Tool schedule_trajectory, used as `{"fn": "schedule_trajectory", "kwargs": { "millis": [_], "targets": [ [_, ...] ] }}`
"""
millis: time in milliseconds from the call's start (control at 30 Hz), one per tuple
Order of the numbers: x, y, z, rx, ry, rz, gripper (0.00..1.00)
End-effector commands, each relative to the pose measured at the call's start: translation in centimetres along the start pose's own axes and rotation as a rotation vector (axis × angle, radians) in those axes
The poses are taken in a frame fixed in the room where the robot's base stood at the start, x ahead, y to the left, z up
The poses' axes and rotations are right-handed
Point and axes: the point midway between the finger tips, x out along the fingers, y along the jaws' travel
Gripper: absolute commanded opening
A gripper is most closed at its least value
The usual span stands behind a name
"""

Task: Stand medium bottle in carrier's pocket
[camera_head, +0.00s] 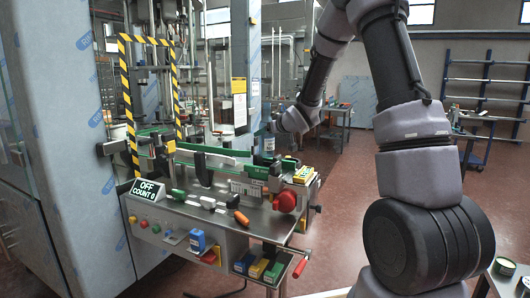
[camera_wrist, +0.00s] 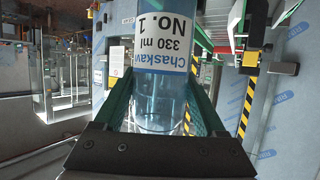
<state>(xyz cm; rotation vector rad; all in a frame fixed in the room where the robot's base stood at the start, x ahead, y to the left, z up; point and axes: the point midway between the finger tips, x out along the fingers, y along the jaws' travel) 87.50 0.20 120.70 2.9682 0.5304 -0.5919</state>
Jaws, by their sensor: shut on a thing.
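My gripper (camera_wrist: 161,108) is shut on a clear bluish bottle (camera_wrist: 160,50) in the wrist view. The bottle stands between the two green-lined fingers. In the head view, the bottle (camera_head: 268,144) is small and upright at my gripper, over the back right part of the filler's bench (camera_head: 225,222). I cannot tell whether its base touches anything. I cannot pick out the carrier or its pocket with certainty in either view.
A yellow-black striped frame (camera_head: 128,105) stands at the filler's left. Green rails (camera_head: 210,151) and a black upright part (camera_head: 203,168) are left of the bottle. A red round knob (camera_head: 285,201) and small coloured boxes (camera_head: 258,268) are at the bench front. Open floor (camera_head: 335,215) lies right.

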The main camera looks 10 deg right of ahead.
Motion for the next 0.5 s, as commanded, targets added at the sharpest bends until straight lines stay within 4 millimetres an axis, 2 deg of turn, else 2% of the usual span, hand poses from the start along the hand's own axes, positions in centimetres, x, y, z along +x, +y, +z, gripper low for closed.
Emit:
{"fn": "schedule_trajectory", "kwargs": {
  "millis": [333, 500],
  "targets": [
    [1.7, 0.0, 4.0, 0.000, -0.002, 0.000, 0.18],
    [2.0, 0.0, 4.9, -0.001, 0.001, 0.001, 0.18]
  ]
}}
